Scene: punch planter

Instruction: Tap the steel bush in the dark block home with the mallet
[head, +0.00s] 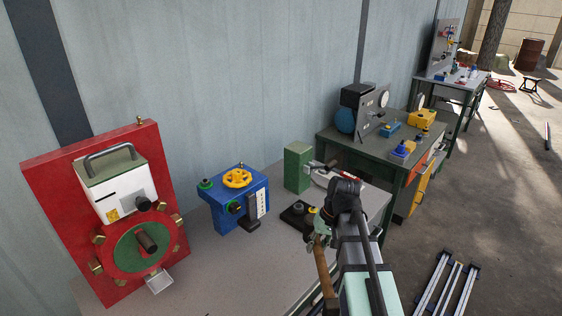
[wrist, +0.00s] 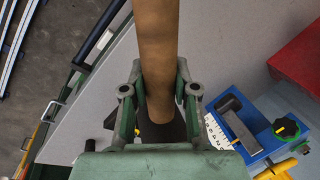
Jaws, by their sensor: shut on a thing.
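The dark block (head: 293,220) lies on the grey bench, with a round grey bush (head: 297,208) showing on its top. How deep the bush sits cannot be told. My gripper (head: 320,236) is just to the right of the block in the head view, shut on the brown wooden handle of the mallet (head: 322,268). In the wrist view the handle (wrist: 156,50) runs from the top edge down between the fingers of my gripper (wrist: 157,95). The mallet's head is not visible in either view. A dark shape behind the handle's end in the wrist view is mostly hidden.
A blue fixture (head: 237,205) with a yellow handwheel stands left of the block. A green block (head: 297,167) stands behind it. A red panel (head: 60,200) with a white box is at far left. Bare bench top (head: 225,275) lies in front. A second bench (head: 400,150) stands beyond.

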